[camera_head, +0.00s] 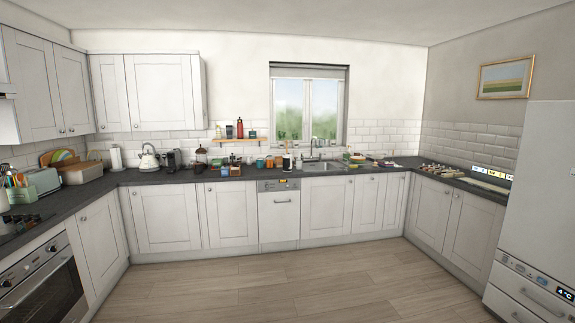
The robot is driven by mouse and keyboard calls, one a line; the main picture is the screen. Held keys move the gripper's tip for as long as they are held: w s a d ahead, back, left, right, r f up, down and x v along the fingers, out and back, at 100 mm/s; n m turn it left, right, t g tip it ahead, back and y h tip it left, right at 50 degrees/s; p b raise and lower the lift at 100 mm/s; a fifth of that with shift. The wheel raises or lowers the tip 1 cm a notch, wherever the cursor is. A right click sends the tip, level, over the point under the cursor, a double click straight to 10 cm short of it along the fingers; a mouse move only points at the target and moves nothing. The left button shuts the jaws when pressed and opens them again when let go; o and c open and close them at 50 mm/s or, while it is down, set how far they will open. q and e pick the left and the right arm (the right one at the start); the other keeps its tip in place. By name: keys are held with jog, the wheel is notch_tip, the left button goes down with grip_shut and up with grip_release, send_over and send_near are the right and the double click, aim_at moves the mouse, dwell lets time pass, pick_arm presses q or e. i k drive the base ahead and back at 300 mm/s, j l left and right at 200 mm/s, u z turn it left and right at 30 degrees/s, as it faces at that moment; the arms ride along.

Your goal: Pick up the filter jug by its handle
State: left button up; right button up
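I cannot pick out the filter jug for sure; the items on the dark worktop (170,181) are far away and small. A small white-and-dark upright item (287,163) stands left of the sink, too small to name. A pale kettle (149,160) with a dark handle stands on the back left of the worktop. A dark, brownish vessel (201,155) stands to its right, beyond a black appliance (173,160). Neither of my grippers shows in the head view.
The wooden floor (250,290) is clear. An oven (45,285) is at front left and a tall fridge (540,190) at front right. The sink (322,165) is under the window.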

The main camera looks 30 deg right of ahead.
aim_at(286, 159)
jog(key=i+z, duration=0.2)
jog(key=i, duration=4.05)
jog(key=i+z, duration=0.4)
jog(key=i, duration=0.35)
jog(key=i+j+z, duration=0.6)
jog(key=i, duration=0.15)
